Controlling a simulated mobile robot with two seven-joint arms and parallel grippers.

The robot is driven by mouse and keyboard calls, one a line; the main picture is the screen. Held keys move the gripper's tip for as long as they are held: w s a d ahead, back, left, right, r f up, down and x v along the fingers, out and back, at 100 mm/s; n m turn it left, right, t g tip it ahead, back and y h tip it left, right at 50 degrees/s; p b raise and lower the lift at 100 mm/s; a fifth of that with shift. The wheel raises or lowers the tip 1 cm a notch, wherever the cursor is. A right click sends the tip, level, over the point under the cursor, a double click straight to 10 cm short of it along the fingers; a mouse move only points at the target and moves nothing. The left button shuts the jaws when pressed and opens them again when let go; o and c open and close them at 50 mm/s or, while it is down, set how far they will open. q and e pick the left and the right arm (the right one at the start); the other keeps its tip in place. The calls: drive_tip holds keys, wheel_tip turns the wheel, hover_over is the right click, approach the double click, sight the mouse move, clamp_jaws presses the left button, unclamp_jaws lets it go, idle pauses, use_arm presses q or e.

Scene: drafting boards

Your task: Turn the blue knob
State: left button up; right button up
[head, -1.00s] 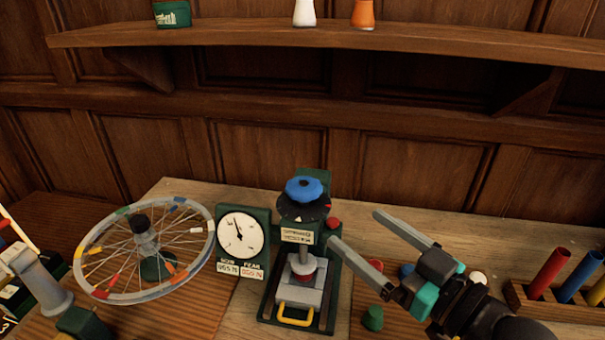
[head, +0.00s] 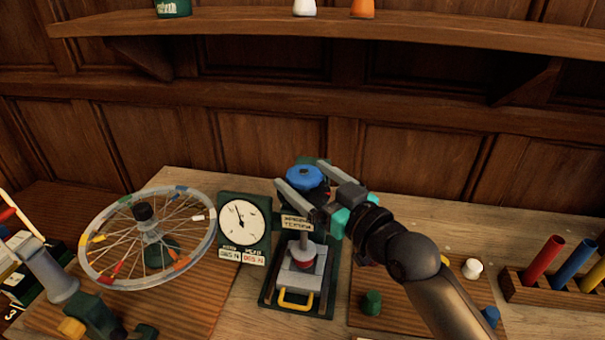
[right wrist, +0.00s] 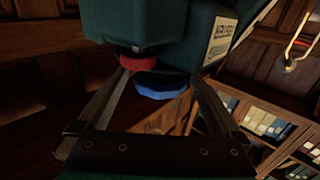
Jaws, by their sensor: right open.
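The blue knob (head: 305,178) is a scalloped blue disc on top of a dark green test stand (head: 266,290) with a grey block and a yellow handle below. In the head view my right gripper (head: 303,174) is open, with its two grey fingers on either side of the knob. In the right wrist view the blue knob (right wrist: 162,90) shows between the spread fingers, partly behind the stand's green head. I cannot tell whether either finger touches it. My left gripper is not in view.
A round dial gauge (head: 241,224) stands left of the stand, beside a spoked wheel (head: 97,212). A red button (right wrist: 138,64) sits close to the knob in the right wrist view. A rack with coloured tubes (head: 520,291) stands at the right. A shelf (head: 230,28) runs above.

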drive_tip(key=shift+w+a, duration=0.4)
drive_tip(key=shift+w, duration=0.1)
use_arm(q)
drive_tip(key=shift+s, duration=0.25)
use_arm(e)
drive_tip(key=shift+w+a, duration=0.1)
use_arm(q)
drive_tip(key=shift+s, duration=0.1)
use_arm(e)
drive_tip(key=c, duration=1.2)
drive_tip(key=shift+r+m+t+h+p, duration=0.2)
drive_tip(key=shift+m+t+h+p, duration=0.15)
drive_tip(key=shift+p, duration=0.7)
drive_tip(key=shift+c, duration=0.2)
drive_tip(key=shift+f+m+h+p, duration=0.1)
drive_tip(key=shift+m+h+p, duration=0.2)
drive_tip(key=shift+p, duration=0.3)
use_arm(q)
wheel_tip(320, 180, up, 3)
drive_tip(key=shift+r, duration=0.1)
